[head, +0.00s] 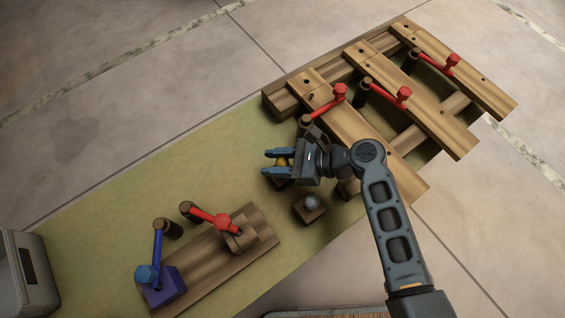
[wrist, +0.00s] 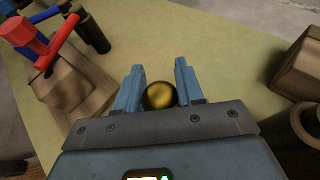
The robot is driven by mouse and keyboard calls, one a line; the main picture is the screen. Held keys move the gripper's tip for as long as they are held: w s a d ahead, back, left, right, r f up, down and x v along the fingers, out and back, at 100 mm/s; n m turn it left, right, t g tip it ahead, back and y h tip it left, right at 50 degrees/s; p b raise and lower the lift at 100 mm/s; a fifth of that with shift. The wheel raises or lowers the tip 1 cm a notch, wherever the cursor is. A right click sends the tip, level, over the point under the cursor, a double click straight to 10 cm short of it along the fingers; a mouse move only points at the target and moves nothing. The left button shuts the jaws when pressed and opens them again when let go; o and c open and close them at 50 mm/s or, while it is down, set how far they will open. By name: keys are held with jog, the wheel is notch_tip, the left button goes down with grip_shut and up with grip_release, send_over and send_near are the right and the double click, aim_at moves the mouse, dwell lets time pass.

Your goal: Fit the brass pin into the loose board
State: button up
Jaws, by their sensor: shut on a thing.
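My gripper (head: 268,162) is over the green table with its blue fingers pointing left. It is shut on the brass pin (head: 281,162), whose round golden head shows between the fingers in the wrist view (wrist: 160,95). The pin's lower part is hidden, and I cannot tell whether it is clear of the small block under the gripper. A wooden pallet frame at the upper right carries a near board (head: 335,122), a middle board (head: 425,105) and a far board (head: 470,75). Dark holes show near their left ends. I cannot tell which board is loose.
Red-handled clamps (head: 403,95) stand along the boards. A small block with a silver-headed pin (head: 312,202) sits just below my gripper. A wooden base (head: 215,265) with a red and a blue clamp (head: 148,273) lies lower left. A grey bin (head: 28,275) is at the left edge. Green table between is clear.

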jog(key=c, duration=0.4)
jog(key=shift+r, duration=0.1)
